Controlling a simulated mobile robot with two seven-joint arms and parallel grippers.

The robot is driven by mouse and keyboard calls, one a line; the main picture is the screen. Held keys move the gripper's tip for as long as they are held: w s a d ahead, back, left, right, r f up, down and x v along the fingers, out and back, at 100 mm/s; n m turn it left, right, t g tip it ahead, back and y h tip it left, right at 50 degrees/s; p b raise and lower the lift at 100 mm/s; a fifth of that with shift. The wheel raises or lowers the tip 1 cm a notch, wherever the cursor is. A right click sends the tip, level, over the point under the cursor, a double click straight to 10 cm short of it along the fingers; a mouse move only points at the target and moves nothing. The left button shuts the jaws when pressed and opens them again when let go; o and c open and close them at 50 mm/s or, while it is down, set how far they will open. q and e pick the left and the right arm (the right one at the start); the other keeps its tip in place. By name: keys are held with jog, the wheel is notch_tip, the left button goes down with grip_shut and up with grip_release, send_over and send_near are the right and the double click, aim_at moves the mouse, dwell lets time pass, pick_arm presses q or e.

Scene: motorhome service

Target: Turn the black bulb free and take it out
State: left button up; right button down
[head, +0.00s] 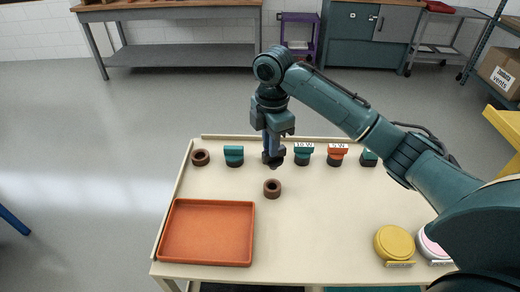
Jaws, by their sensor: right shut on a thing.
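My right gripper (272,155) points down over the middle of the table and is shut on a small dark thing, the black bulb (273,161), mostly hidden by the fingers. Its lower end shows above a brown ring-shaped socket (272,188), with a visible gap between them in the picture. The socket's dark opening shows and looks empty. A second brown ring-shaped socket (200,157) stands at the back left, also with its opening showing. My left gripper is not in view.
An orange tray (206,232) lies empty at the front left of the cream table (320,220). Along the back stand a teal piece (234,153), a teal one marked 10 W (303,152) and an orange one marked 5 W (337,153). A yellow round tin (394,243) is at the right.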

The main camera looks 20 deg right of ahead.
aim_at(270, 161)
dwell(0.4)
jog(key=shift+f+b, duration=0.45)
jog(key=shift+f, duration=2.35)
pick_arm(q)
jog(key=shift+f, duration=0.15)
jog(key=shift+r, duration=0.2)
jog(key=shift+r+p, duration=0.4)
jog(key=shift+p, duration=0.05)
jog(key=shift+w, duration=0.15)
pick_arm(e)
jog(key=shift+f, duration=0.3)
